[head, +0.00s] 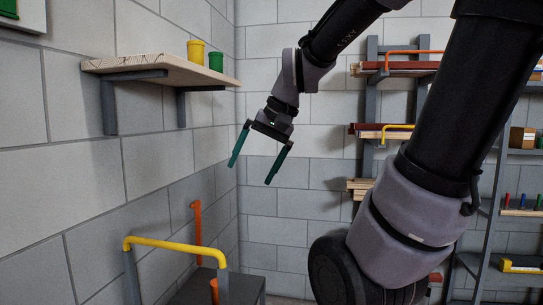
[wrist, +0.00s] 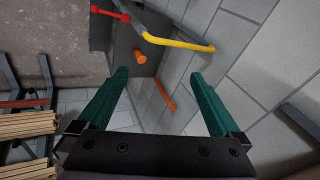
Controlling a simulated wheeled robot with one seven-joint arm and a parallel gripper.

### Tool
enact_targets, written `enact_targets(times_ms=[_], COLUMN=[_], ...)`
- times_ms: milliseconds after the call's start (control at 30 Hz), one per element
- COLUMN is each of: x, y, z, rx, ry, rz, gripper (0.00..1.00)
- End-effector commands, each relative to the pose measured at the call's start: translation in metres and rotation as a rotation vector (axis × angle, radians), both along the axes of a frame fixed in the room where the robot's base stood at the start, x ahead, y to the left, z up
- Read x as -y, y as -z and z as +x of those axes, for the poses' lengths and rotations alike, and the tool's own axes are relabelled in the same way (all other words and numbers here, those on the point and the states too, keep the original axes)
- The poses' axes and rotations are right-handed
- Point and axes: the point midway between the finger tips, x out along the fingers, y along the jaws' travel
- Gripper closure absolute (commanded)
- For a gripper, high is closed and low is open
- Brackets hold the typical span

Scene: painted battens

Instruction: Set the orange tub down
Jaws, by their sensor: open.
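The orange tub (head: 213,290) shows as a small upright cylinder at the bottom of the head view, partly hidden by a grey post. In the wrist view the orange tub (wrist: 140,58) stands on a dark grey top (wrist: 128,45), beyond my fingertips. My gripper (head: 251,174) is open and empty, with its green fingers pointing down, in the air to the right of the wooden shelf. In the wrist view my gripper (wrist: 159,76) has nothing between its fingers, and the tub is apart from them.
A yellow rail (head: 175,248) and an orange rail (head: 197,232) stand around the dark top. A wooden wall shelf (head: 150,70) carries a yellow tub (head: 195,52) and a green tub (head: 216,61). Racks with battens (head: 400,68) stand at right.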

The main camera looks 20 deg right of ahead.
Motion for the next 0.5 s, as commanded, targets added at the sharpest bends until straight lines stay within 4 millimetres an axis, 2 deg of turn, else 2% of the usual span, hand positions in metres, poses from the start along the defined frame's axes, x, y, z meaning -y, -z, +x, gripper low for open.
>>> enact_targets(times_ms=[33, 200, 500], x=[0.006, 0.023, 0.029], y=[-0.008, -0.021, -0.026], z=[-0.010, -0.029, -0.035], rx=[0.062, 0.198, 0.247], ry=[-0.001, 0.006, 0.010], rz=[-0.040, -0.138, -0.172], gripper=[0.00, 0.00, 0.00])
